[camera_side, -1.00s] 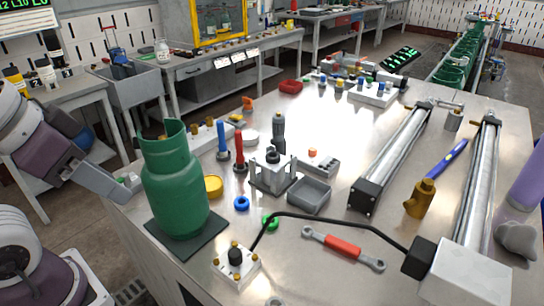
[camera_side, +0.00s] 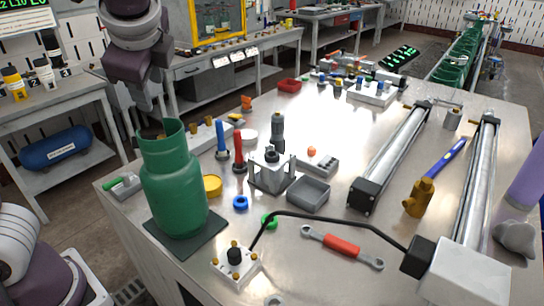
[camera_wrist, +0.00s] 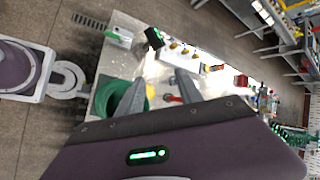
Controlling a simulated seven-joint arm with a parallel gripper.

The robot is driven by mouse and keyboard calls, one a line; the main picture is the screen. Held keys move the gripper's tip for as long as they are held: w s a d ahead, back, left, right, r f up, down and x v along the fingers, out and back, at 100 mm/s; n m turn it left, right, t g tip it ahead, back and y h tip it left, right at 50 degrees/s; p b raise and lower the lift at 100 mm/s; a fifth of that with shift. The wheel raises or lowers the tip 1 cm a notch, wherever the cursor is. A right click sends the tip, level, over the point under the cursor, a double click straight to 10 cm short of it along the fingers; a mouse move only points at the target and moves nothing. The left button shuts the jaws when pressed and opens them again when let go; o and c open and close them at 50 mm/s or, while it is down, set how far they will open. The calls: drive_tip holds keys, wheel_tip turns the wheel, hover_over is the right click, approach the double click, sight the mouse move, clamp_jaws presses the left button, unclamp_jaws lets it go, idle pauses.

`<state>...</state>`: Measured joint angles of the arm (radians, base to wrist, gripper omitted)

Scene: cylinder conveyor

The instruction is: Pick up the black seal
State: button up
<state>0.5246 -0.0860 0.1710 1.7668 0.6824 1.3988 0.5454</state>
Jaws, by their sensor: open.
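I cannot clearly make out a loose black seal. A dark round part (camera_side: 272,155) sits on top of the grey fixture (camera_side: 271,178) at mid-table in the side view; whether it is the seal I cannot tell. A blue ring (camera_side: 241,202) and a green ring (camera_side: 270,222) lie on the bench in front of the fixture. My gripper (camera_side: 153,108) is raised behind the green gas cylinder (camera_side: 176,190), well left of the fixture, with its tips partly unclear. In the wrist view my gripper (camera_wrist: 160,84) has its two fingers apart with nothing between them.
The tall cylinder stands on a dark mat at the bench's left edge. Red (camera_side: 238,152) and blue (camera_side: 222,140) upright tools, a yellow disc (camera_side: 212,185) and a grey tray (camera_side: 309,194) crowd the middle. Two long metal actuators (camera_side: 394,155) lie at right.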

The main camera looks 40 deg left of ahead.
drive_tip(key=w+d+r+m+t+y, duration=0.2)
drive_tip(key=w+d+m+t+y, duration=0.4)
drive_tip(key=w+d+m+t, duration=0.7)
drive_tip(key=m+g, duration=0.3)
drive_tip(key=g, duration=0.1)
approach(273, 159)
drive_tip(key=x, duration=0.3)
drive_tip(key=shift+w+r, duration=0.15)
drive_tip(key=shift+r, duration=0.1)
drive_tip(key=x, duration=0.6)
drive_tip(key=shift+a+f, duration=0.15)
drive_tip(key=shift+f, duration=0.05)
drive_tip(key=shift+w+a, duration=0.3)
clamp_jaws()
